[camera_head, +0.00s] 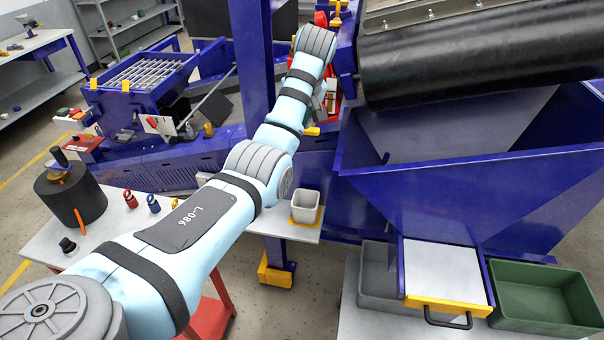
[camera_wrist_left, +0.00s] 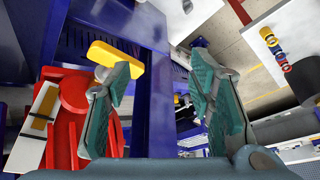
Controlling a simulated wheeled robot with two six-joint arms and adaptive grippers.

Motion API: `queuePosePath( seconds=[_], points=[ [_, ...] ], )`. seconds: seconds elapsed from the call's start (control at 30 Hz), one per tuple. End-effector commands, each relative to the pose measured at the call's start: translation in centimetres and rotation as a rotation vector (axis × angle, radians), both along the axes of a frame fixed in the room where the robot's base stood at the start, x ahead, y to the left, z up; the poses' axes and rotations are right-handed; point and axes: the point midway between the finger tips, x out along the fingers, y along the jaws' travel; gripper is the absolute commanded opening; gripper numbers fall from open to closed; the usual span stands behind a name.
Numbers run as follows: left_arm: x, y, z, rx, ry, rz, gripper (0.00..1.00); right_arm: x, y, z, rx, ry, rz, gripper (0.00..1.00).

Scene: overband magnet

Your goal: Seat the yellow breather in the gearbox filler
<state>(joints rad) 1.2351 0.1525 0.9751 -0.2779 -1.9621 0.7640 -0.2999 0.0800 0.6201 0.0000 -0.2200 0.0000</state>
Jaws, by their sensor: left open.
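My left arm reaches up the middle of the head view to a red housing (camera_head: 333,92) beside the blue frame. The left wrist view shows my left gripper (camera_wrist_left: 160,65) open, with nothing seen between its fingers. A yellow rounded piece (camera_wrist_left: 115,57) shows just beyond the left-hand fingertip; I cannot tell whether it touches it or is the breather. A yellow piece also shows below my wrist in the head view (camera_head: 312,131). The red housing with a pale plate (camera_wrist_left: 70,125) fills the left of the wrist view. I cannot make out the filler opening. My right gripper is not in view.
A blue upright (camera_head: 240,60) stands close to my left arm. A black belt drum (camera_head: 480,55) and blue hopper (camera_head: 470,160) are to the right. A bench holds a dark cylinder (camera_head: 70,195), coloured rings and a pale cup (camera_head: 305,206). A green bin (camera_head: 545,300) is front right.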

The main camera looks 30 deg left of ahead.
Motion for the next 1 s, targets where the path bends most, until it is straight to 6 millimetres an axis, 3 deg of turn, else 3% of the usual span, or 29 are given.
queuePosePath(
  seconds=[0.03,0.2,0.4,0.53,0.83,1.0],
  points=[
    [-0.3,-0.6,-1.6,-0.001,0.003,0.031,0.48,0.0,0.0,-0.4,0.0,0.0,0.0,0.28],
    [-1.4,-2.3,-6.1,-0.001,0.0,0.161,0.48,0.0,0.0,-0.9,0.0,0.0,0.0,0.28],
    [-2.7,-3.8,-9.7,-0.002,-0.003,0.272,0.48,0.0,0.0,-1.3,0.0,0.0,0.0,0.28],
    [-3.1,-4.1,-10.6,-0.001,-0.004,0.304,0.48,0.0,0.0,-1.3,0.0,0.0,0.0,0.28],
    [-3.1,-4.2,-10.6,-0.002,-0.005,0.309,0.48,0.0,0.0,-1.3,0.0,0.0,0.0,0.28],
    [-3.1,-4.2,-10.6,-0.002,-0.005,0.308,0.74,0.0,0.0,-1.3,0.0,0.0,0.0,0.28]
  ],
)
